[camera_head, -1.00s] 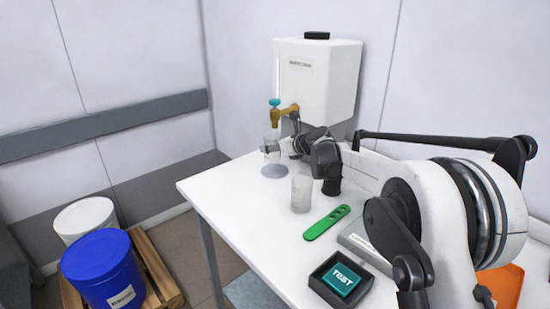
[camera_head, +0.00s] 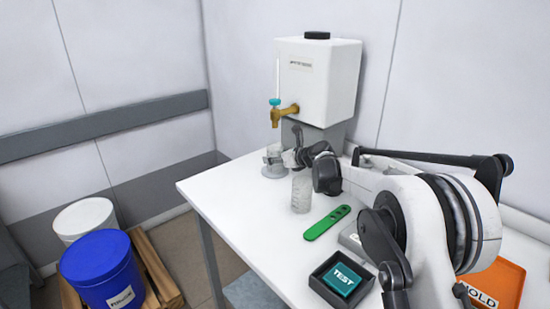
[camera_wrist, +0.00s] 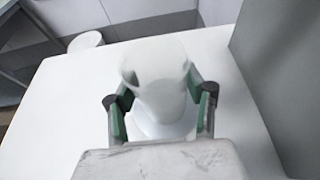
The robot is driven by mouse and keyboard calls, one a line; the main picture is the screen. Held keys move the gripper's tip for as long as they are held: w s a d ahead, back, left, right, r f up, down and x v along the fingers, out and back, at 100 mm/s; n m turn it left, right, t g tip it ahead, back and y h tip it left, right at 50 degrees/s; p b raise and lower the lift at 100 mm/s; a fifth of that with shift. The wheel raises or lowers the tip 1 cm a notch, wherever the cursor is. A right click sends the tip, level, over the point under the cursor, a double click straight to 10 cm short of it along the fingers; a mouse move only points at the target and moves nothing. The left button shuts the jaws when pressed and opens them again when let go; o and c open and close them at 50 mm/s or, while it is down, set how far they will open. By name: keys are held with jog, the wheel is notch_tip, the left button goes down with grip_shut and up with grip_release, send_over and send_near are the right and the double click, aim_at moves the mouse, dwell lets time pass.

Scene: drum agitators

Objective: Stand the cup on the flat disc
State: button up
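A clear cup (camera_head: 272,155) stands upright over the flat disc (camera_head: 269,172) at the table's far left corner, under the dispenser tap. In the wrist view the cup (camera_wrist: 157,80) is between my two green-padded fingers, which appear to touch its sides. The pale disc (camera_wrist: 160,129) shows around the cup's base. The cup looks to be on or very near the disc; I cannot tell contact for sure. My gripper (camera_head: 282,158) is shut on the cup, reaching in from the right, and partly hides it.
A second clear cup (camera_head: 301,190) stands on the table close below my wrist. A white dispenser (camera_head: 318,80) with a brass tap (camera_head: 284,115) is behind. A green strip (camera_head: 327,222) and a dark tray (camera_head: 342,281) with a TEST block lie nearer.

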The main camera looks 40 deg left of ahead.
jog(key=o, duration=0.4)
jog(key=shift+r, duration=0.1)
jog(key=shift+r, duration=0.2)
jog(key=v, duration=1.2)
jog(key=shift+w+d, duration=0.1)
